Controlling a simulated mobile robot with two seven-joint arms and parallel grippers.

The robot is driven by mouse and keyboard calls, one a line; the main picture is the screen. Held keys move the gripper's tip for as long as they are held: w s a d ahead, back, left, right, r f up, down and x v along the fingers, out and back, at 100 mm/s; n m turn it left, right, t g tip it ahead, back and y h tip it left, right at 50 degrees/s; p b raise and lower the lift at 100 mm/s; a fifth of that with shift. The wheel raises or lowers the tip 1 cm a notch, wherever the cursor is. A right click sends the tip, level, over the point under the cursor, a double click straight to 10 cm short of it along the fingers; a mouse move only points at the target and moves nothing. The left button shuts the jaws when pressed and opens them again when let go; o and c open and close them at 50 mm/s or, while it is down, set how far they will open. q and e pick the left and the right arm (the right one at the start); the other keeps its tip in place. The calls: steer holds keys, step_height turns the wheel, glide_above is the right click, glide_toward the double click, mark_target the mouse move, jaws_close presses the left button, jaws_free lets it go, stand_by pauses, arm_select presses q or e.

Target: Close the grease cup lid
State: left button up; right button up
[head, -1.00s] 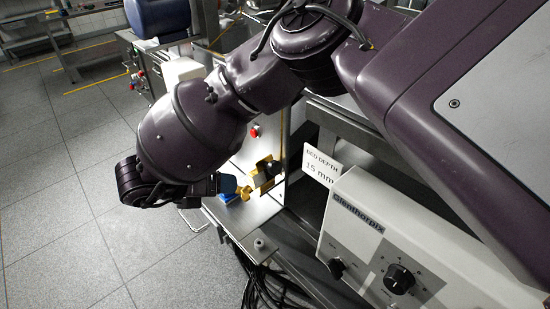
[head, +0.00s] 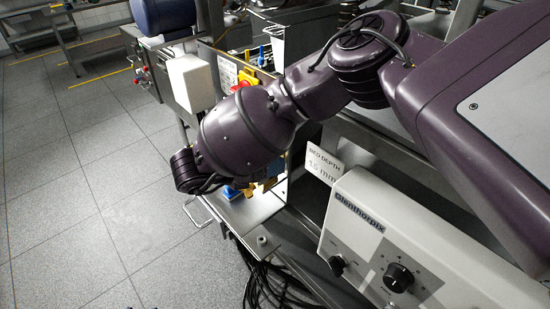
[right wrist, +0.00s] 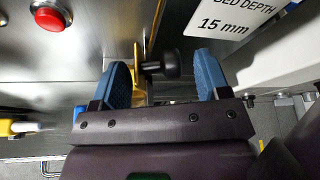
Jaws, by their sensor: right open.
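My right gripper (right wrist: 163,85) is open in the right wrist view, its two blue-padded fingers apart. A black knob (right wrist: 167,66) on a thin dark stem lies between the fingers, beside a yellow bracket (right wrist: 138,62). I see no clear contact between the fingers and the knob. In the head view, my right arm covers the gripper and most of the yellow bracket (head: 270,184). I cannot clearly identify the grease cup or its lid, or tell whether the lid is open. My left gripper is in neither view.
A red button (right wrist: 48,19) sits on the metal panel. A "BED DEPTH 15 mm" sign (head: 325,166) stands by a white control box (head: 425,245) with black dials. A blue item (head: 230,193) lies on the metal shelf (head: 255,212). Grey floor is open at left.

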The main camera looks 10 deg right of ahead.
steer(key=shift+x, duration=1.45)
